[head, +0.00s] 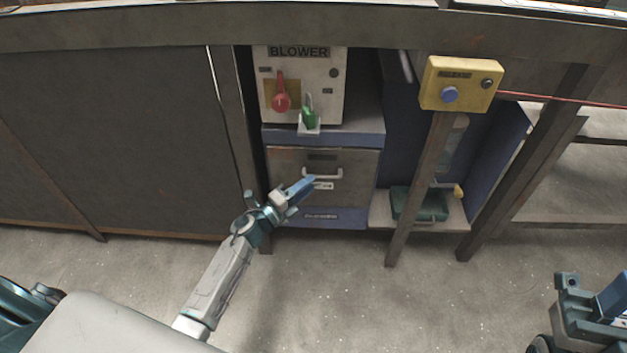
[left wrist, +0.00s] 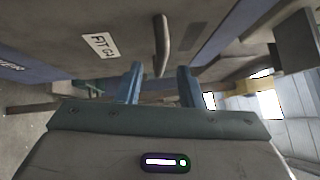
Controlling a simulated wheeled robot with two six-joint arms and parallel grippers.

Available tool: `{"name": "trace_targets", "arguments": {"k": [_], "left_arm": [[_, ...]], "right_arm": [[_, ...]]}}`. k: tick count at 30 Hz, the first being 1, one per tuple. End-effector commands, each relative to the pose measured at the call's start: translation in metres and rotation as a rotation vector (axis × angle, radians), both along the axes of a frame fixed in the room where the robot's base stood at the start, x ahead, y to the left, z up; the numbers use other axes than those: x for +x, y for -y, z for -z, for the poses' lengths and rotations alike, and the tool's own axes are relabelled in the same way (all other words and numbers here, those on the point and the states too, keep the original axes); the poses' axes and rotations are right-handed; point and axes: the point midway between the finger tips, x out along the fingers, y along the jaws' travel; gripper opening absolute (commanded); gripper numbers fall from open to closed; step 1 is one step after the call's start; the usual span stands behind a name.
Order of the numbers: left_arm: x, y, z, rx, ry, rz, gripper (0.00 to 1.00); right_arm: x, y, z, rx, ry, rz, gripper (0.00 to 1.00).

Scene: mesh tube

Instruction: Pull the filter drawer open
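The filter drawer (head: 286,163) is a grey metal front in the blue cabinet under the blower panel, and looks shut. Its pale bar handle (head: 322,175) runs across the front, with a small label (head: 324,186) below it. My left gripper (head: 303,187) is in front of the drawer, close to the handle. In the left wrist view, its two blue fingers (left wrist: 160,67) are apart with nothing between them. The handle (left wrist: 162,38) lies just beyond the tips, lined up with the gap. My right arm's end (head: 595,308) shows at the lower right; its finger state is unclear.
Above the drawer is the blower panel (head: 326,92) with a red lever (head: 281,95) and a green part (head: 309,117). A yellow button box (head: 460,84) sits on a post (head: 417,190) to the right. A green case (head: 419,204) lies on the low shelf. The floor in front is clear.

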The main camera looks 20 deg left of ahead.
Motion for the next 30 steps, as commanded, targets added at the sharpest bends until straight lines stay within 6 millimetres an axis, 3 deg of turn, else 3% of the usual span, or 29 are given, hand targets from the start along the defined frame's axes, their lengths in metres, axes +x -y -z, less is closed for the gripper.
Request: {"name": "trace_targets", "arguments": {"k": [6,17,23,30], "left_arm": [[0.024,0.013,-0.003,-0.001,0.0,0.0,0.34],[0.029,0.016,-0.004,-0.001,0.0,0.0,0.34],[0.029,0.016,-0.004,-0.001,0.0,0.0,0.0],[0.028,0.016,-0.004,-0.001,0.0,0.0,0.0]], "right_arm": [[0.0,0.0,0.001,0.002,0.005,0.0,0.36],[-0.001,0.0,0.001,0.002,0.006,0.0,0.36],[-0.001,0.0,0.001,0.002,0.006,0.0,0.36],[-0.001,0.0,0.0,0.002,0.007,0.0,0.36]]}}
